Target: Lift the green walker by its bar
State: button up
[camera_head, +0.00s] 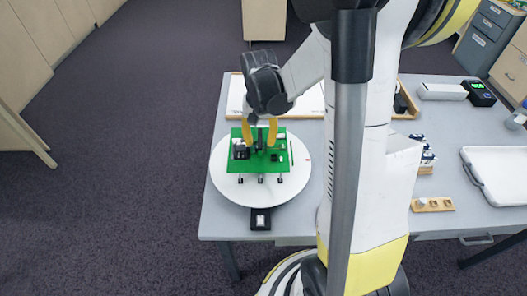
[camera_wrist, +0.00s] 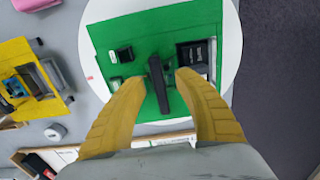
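The green walker (camera_head: 265,167) is a green plate with small electronic parts on top and thin legs below. It stands on a round white disc (camera_head: 300,182). In the wrist view the plate (camera_wrist: 150,35) fills the top middle, and its dark bar (camera_wrist: 158,85) rises from the plate's middle. My gripper (camera_head: 260,132) points down over the plate with its yellow fingers apart. In the wrist view the gripper (camera_wrist: 160,80) has one finger on each side of the bar, with a gap showing on both sides. The exact fingertip height above the plate is hard to tell.
A small black box (camera_head: 260,219) sits at the disc's front edge. A yellow board with parts (camera_wrist: 35,85) lies beside the disc. A white tray (camera_head: 500,170) is at the right of the grey table (camera_head: 222,222). My arm hides the table's middle.

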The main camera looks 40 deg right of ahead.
jog(key=shift+c, duration=0.4)
grip_shut()
jog(key=shift+r, duration=0.15)
